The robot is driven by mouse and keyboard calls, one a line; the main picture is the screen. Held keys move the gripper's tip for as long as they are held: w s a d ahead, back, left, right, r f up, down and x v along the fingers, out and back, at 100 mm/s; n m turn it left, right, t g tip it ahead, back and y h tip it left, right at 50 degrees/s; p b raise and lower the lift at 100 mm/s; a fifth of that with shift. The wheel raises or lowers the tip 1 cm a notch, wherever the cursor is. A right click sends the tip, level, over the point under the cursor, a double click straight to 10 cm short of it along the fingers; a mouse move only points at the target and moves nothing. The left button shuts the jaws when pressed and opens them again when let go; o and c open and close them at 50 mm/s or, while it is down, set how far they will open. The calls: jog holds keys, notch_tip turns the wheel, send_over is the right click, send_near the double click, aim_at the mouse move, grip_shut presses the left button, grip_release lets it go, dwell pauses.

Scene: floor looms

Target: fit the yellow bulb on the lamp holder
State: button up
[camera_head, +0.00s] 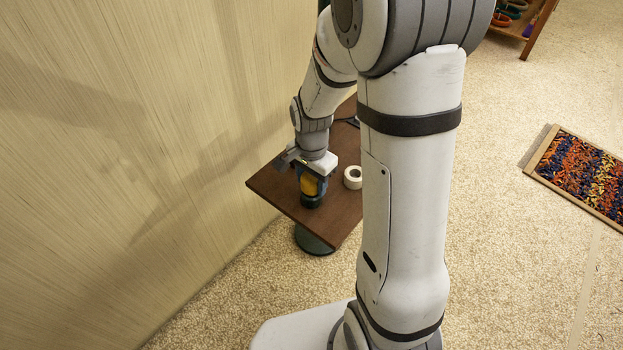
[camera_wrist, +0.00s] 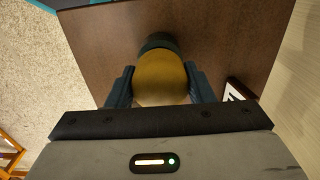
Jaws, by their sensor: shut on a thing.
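The yellow bulb (camera_wrist: 161,78) is between the two blue fingers of my gripper (camera_wrist: 160,88) in the wrist view, and the fingers are shut on it. In the head view the bulb (camera_head: 309,186) shows under my gripper (camera_head: 311,184), over the small brown table. The dark lamp holder (camera_head: 311,201) stands on the table directly below the bulb. In the wrist view the holder (camera_wrist: 158,42) shows as a dark green rim at the bulb's far end. The bulb and holder look in line and close together. I cannot tell whether the bulb is seated in it.
The brown table (camera_head: 275,188) stands close to the pale wall (camera_head: 120,150). A white tape roll (camera_head: 353,177) lies on it, right of the holder. A dark-edged white item (camera_wrist: 238,92) shows in the wrist view. A colourful woven mat (camera_head: 580,172) lies on the carpet at right.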

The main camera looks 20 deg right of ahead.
jog(key=o, duration=1)
jog(key=shift+o, duration=0.2)
jog(key=shift+r, duration=0.1)
notch_tip(320, 180, up, 8)
jog(key=shift+f+p, duration=0.2)
jog(key=shift+p, duration=0.55)
dwell(0.3)
